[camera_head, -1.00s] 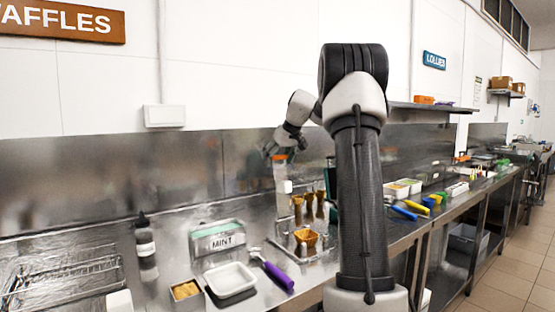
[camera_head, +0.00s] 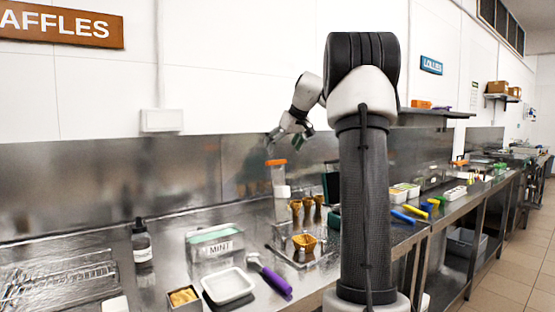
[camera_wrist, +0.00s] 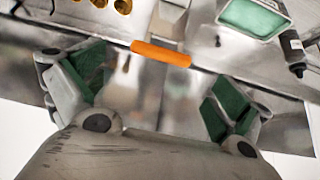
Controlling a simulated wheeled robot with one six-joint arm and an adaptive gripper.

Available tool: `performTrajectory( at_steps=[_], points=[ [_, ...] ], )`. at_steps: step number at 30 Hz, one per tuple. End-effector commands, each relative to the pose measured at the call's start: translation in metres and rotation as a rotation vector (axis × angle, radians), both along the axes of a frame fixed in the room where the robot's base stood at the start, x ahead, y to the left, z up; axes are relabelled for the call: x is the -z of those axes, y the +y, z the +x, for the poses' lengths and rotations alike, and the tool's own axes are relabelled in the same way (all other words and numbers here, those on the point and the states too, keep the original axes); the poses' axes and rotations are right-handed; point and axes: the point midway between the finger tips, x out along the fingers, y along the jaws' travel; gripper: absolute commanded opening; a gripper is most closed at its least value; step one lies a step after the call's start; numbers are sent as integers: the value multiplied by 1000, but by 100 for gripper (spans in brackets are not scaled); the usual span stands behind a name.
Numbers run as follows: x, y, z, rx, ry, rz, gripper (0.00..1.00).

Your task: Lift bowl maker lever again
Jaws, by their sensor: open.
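The bowl maker lever shows as an orange handle (camera_head: 276,162) at the top of a pale upright bowl maker (camera_head: 279,178) at the back of the steel counter. In the wrist view the orange handle (camera_wrist: 160,53) lies across the picture, beyond and between the fingers. My gripper (camera_head: 284,137) is above the handle and apart from it in the head view. In the wrist view my gripper (camera_wrist: 157,92) is open, with its green-padded fingers wide apart and nothing between them. The head view shows the fingertips small and partly unclear.
Waffle cones (camera_head: 308,209) in a holder and a waffle bowl (camera_head: 304,241) stand before the bowl maker. The MINT tub (camera_head: 214,245), a white tray (camera_head: 229,286), a purple-handled scoop (camera_head: 270,275) and a dark bottle (camera_head: 141,243) are on the counter to the left.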

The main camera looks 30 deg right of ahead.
Motion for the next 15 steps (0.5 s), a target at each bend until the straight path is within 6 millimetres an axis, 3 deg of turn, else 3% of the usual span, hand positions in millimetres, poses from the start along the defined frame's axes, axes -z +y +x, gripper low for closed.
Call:
performTrajectory(
  at_steps=[6,15],
  points=[
    [-26,-1,-19,1,0,0,100],
    [-32,-1,-23,0,0,0,100]
  ],
)
